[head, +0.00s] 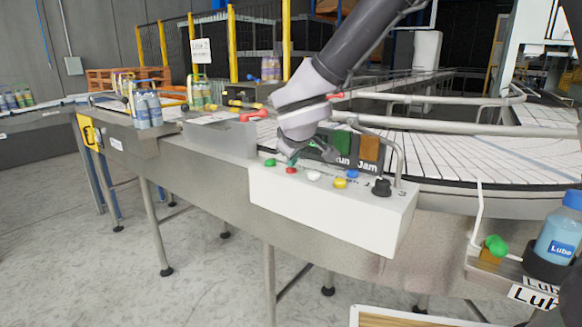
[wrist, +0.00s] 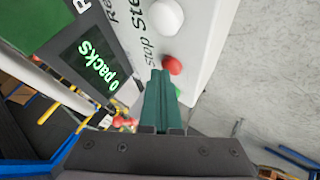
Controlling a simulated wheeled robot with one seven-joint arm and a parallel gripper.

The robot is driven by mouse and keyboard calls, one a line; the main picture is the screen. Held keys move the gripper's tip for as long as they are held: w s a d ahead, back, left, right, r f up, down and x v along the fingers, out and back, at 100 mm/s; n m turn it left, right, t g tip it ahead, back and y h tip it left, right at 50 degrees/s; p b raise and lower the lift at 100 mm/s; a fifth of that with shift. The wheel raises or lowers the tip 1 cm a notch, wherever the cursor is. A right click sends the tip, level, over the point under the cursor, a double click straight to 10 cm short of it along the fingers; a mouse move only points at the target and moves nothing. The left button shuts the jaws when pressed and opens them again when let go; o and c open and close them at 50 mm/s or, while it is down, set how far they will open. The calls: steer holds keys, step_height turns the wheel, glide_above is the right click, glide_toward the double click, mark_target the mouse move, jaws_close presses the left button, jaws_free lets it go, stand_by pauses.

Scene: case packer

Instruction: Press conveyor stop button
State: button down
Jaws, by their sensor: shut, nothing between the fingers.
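The stop button is the red button (head: 291,170) on the white control box (head: 330,210), second from the left in its row. In the wrist view the red button (wrist: 173,66) sits by the printed word "Stop". My gripper (head: 291,160) is shut and empty, pointing down over the box. Its teal fingers also show in the wrist view (wrist: 159,73), with the tips just beside the red button. I cannot tell whether they touch it. The green button (head: 270,162) is at the left end; the fingers partly hide it in the wrist view (wrist: 178,92).
White (head: 314,176), yellow (head: 339,183) and blue (head: 353,174) buttons and a black knob (head: 381,187) sit to the right. A display (wrist: 97,70) reads "0 packs". The conveyor (head: 465,150) and a metal rail (head: 450,127) lie behind the box.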

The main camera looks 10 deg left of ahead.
mark_target(293, 171)
steer(key=shift+r, duration=0.1)
stand_by(0.3)
steer(key=shift+r, duration=0.85)
steer(key=shift+r, duration=0.1)
steer(key=shift+r, duration=2.4)
steer(key=w+d+r+m+g+h, duration=0.15)
steer(key=d+r+m, duration=0.25)
steer(key=d, duration=0.9)
steer(key=w+d+r+m+t+h, duration=0.1)
steer(key=d+r+m+h, duration=0.25)
steer(key=d, duration=1.05)
steer(key=s+d+r+m+g+y, duration=0.1)
steer(key=s+d+r+m+y, duration=0.1)
steer(key=s+d+m, duration=0.7)
steer(key=s+d+y, duration=0.1)
steer(key=s+d, duration=0.3)
steer(key=d, duration=0.1)
steer(key=shift+d+r+y, duration=0.15)
steer(key=shift+y, duration=0.15)
